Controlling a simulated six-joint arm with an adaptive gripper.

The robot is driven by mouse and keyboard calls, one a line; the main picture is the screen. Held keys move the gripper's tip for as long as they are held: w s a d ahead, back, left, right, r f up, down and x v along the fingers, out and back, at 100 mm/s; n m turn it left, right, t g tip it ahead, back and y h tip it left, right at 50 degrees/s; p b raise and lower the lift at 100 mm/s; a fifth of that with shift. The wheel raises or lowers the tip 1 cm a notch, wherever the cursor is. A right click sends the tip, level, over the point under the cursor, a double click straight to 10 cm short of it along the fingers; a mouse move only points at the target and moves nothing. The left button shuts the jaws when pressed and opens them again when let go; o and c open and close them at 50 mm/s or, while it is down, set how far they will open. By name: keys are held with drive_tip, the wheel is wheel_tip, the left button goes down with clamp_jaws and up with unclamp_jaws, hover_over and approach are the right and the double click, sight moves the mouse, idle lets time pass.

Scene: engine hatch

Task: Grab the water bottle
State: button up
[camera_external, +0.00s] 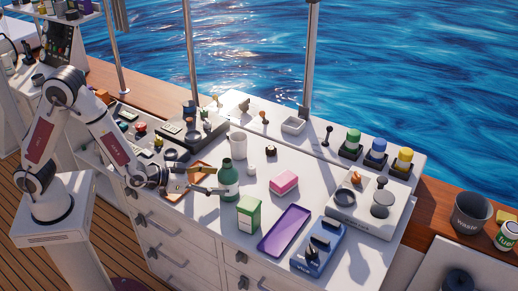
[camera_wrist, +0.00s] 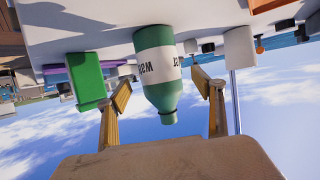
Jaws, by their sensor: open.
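The water bottle (camera_external: 228,180) is green with a pale label band and stands upright on the white counter. In the wrist view, which is upside down, the bottle (camera_wrist: 158,75) shows between the two open fingers, its cap end toward my gripper's base. My gripper (camera_external: 215,181) is at the bottle's left side in the external view, with its fingers spread apart. It also shows in the wrist view (camera_wrist: 163,92). I cannot tell whether either finger touches the bottle.
A green box (camera_external: 248,214) stands close to the bottle. A white cup (camera_external: 238,145), a pink block (camera_external: 284,183), a purple tray (camera_external: 284,230) and a blue device (camera_external: 319,247) are also on the counter. An orange-rimmed tray (camera_external: 187,181) lies beneath my gripper.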

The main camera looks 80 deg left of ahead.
sight(228, 181)
drive_tip(key=shift+x, duration=2.6)
drive_tip(key=shift+r, duration=0.2)
drive_tip(key=c, duration=1.5)
